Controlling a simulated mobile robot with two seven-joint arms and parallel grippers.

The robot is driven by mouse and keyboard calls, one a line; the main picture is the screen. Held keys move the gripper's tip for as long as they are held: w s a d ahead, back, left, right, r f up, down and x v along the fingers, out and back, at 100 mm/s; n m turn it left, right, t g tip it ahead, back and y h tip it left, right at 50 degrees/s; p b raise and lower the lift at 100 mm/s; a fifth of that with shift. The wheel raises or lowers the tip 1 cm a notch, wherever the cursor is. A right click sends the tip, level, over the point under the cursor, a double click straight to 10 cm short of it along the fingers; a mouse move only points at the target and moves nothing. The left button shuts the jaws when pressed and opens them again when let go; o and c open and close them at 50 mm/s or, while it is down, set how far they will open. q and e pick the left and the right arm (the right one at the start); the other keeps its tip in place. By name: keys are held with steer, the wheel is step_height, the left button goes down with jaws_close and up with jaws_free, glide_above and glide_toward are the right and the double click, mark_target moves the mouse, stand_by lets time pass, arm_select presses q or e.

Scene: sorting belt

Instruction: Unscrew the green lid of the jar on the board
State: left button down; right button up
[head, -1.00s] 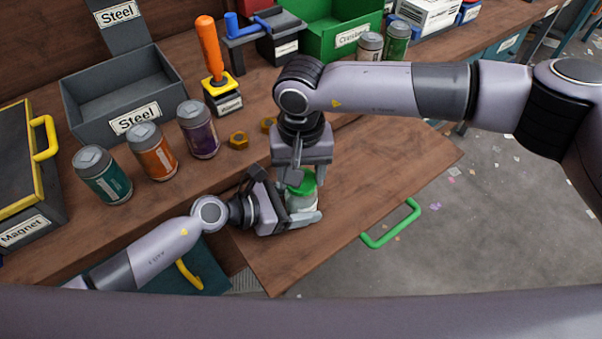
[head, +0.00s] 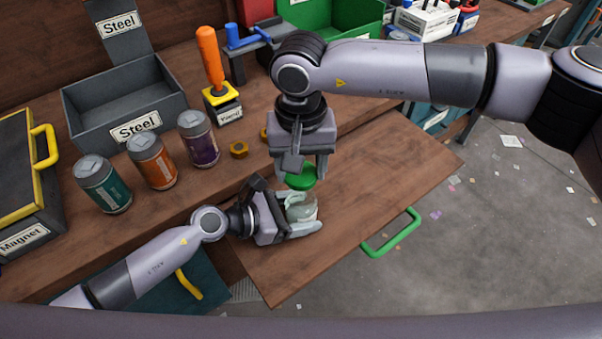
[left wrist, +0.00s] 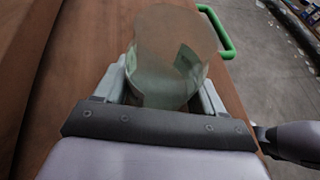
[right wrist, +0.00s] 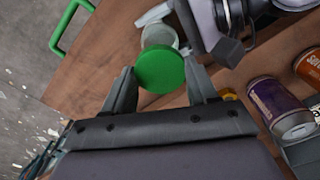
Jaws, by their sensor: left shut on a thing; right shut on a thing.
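The clear jar (head: 301,208) stands on the wooden board (head: 385,172), its mouth uncovered. My left gripper (head: 303,226) is shut around the jar's body; the left wrist view shows the jar (left wrist: 170,62) between both fingers. The green lid (head: 301,178) is off the jar, a little above its mouth. My right gripper (head: 307,170) comes from above and is shut on the lid. In the right wrist view the lid (right wrist: 160,69) sits between the fingertips, with the jar (right wrist: 158,35) partly hidden behind it.
Teal, orange and purple cans (head: 198,140) stand left of the board, with a brass nut (head: 239,149) near them. A grey Steel bin (head: 125,98) and a green bin (head: 335,30) stand behind. The board's right part, by the green handle (head: 392,233), is clear.

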arm_select(q)
jaws_free()
